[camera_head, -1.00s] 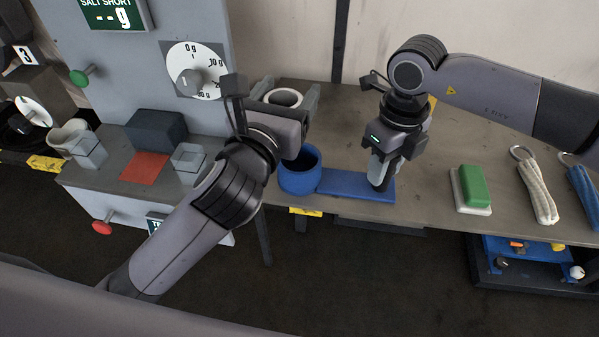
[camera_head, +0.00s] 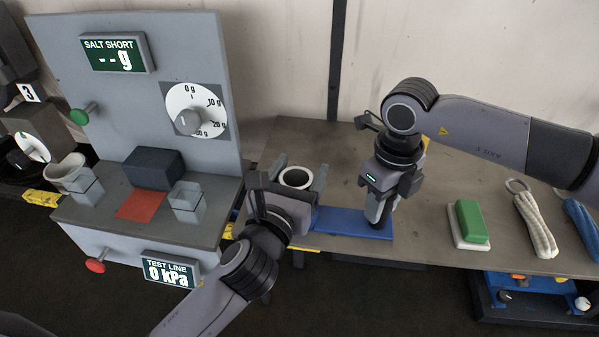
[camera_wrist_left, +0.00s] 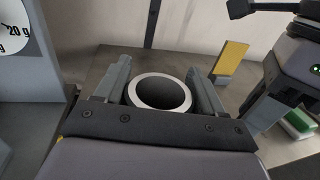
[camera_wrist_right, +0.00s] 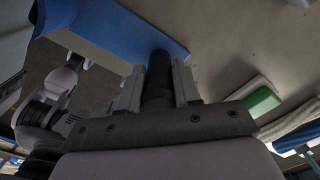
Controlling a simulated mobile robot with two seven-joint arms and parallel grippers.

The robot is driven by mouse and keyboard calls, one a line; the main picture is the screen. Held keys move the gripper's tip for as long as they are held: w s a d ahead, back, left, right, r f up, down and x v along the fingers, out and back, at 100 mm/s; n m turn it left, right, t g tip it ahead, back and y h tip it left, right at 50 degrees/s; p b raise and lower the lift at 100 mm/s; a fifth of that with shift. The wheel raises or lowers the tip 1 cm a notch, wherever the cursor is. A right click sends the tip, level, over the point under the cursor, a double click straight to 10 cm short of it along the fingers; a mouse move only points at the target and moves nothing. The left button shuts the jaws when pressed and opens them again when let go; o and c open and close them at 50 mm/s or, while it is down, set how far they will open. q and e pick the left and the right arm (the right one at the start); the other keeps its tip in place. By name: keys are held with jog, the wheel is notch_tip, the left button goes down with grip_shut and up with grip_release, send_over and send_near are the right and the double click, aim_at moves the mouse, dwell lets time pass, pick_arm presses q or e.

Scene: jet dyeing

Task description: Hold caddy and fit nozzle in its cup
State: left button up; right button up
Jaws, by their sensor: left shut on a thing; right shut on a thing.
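The blue caddy (camera_head: 342,222) lies on the table.
A green-and-white block (camera_head: 471,222), a white rope loop (camera_head: 535,222) and a blue one (camera_head: 582,225) lie right on the table (camera_head: 430,240). A yellow block (camera_wrist_left: 231,58) stands behind the nozzle.

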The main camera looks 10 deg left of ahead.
pick_arm(q)
jog(key=shift+f, duration=0.1)
jog(key=shift+f, duration=0.55)
jog(key=o, duration=1.4)
jog(key=shift+f, duration=0.1)
jog(key=shift+r, duration=0.65)
jog(key=s, duration=0.3)
jog(key=s+a, duration=0.1)
jog(key=s, duration=0.3)
jog(key=shift+s+a, duration=0.2)
pick_arm(e)
jog(key=o, duration=1.1)
